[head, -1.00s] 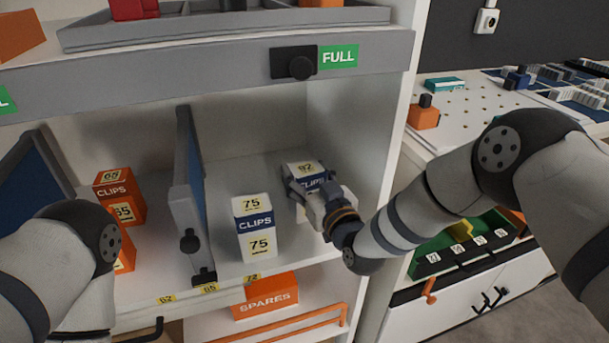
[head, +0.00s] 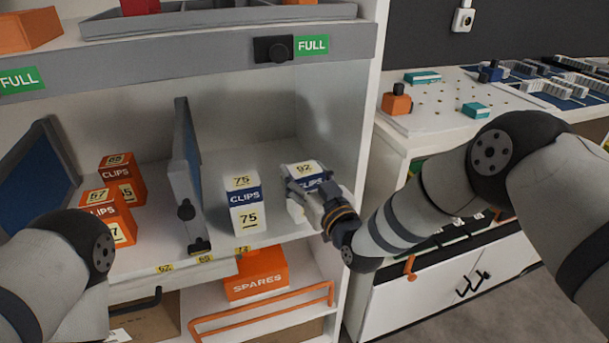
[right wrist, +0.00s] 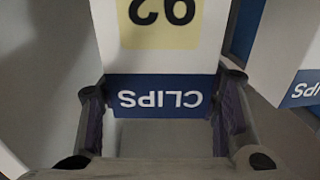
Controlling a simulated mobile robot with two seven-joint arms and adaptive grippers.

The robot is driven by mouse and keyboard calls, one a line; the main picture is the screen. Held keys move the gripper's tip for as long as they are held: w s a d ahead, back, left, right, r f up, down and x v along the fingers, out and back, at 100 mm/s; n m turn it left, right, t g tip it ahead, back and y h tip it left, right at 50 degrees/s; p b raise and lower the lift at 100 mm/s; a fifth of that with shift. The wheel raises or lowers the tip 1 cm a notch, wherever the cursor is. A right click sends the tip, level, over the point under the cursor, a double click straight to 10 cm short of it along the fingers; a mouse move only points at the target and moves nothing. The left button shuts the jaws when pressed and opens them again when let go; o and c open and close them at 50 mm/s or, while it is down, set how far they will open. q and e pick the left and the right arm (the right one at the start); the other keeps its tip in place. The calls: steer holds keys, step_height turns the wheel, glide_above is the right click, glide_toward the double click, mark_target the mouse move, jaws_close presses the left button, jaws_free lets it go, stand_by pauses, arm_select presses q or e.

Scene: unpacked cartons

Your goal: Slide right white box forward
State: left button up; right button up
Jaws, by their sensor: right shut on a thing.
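The right white box (head: 304,169), with a yellow 92 label and a blue CLIPS band, stands on the shelf right of the divider. My right gripper (head: 312,194) is shut on it from the front, covering much of its front face. In the right wrist view the fingers are on both sides of the box (right wrist: 160,60), near its blue band. The left white box (head: 243,203), marked 75, stands beside it to the left, apart in the head view. My left arm shows at the left, its gripper out of view.
A grey divider (head: 186,172) stands left of the white boxes. Orange CLIPS boxes (head: 113,212) stand beyond it. The cabinet side wall (head: 345,115) is close on the right. An orange SPARES box (head: 256,274) sits on the shelf below.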

steer(key=o, duration=1.4)
steer(key=v, duration=1.2)
steer(key=shift+f, duration=0.15)
steer(key=s+d+f+m+g+h+p, duration=0.1)
steer(key=s+d+f+g+h, duration=0.2)
steer(key=s+f, duration=0.5)
steer(key=s+d+f+m+g+p, duration=0.1)
steer(key=s+d+f+g, duration=0.2)
steer(key=s+f+g, duration=0.45)
arm_select(q)
steer(key=shift+t, duration=0.7)
steer(key=w+r+p, duration=0.1)
steer(key=w+r, duration=0.2)
steer(key=shift+w+r, duration=0.35)
steer(key=shift+w, duration=0.05)
arm_select(e)
steer(key=s+d+f+m+g+h, duration=0.1)
steer(key=s+d+g, duration=0.1)
steer(key=s, duration=0.8)
steer(key=s+d+f+m+g+h, duration=0.1)
steer(key=s+d+g, duration=0.2)
steer(key=s, duration=0.7)
steer(key=s+d+f+g+h, duration=0.1)
steer(key=s+d+g, duration=0.2)
steer(key=s, duration=0.7)
steer(key=shift+s+d+f+m+g+h, duration=0.15)
steer(key=shift+d+m+g+h, duration=0.2)
steer(key=shift+d, duration=0.5)
